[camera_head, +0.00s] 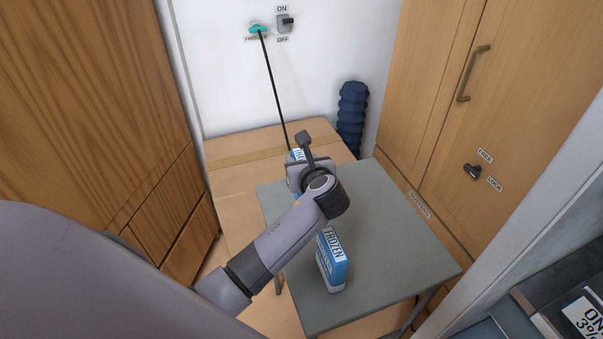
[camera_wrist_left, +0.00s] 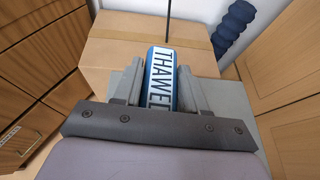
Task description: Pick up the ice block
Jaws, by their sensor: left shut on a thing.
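My left gripper (camera_head: 297,172) is above the far part of the grey table and is shut on a blue block with a white label (camera_head: 298,154). In the left wrist view the label on this held block (camera_wrist_left: 161,78) reads THAWED, and the gripper fingers (camera_wrist_left: 160,95) lie on both sides of it. My wrist hides much of the block in the head view. A second blue-and-white block (camera_head: 332,262), labelled FROZEN, stands upright on the near part of the table, partly behind my left arm. My right gripper is not in view.
The grey table (camera_head: 385,230) has clear room on its right. A cardboard box (camera_head: 235,165) stands behind it, with a dark blue roll (camera_head: 351,115) beside. A black cord (camera_head: 272,85) hangs from a teal wall fitting. Wooden cabinets stand left and right.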

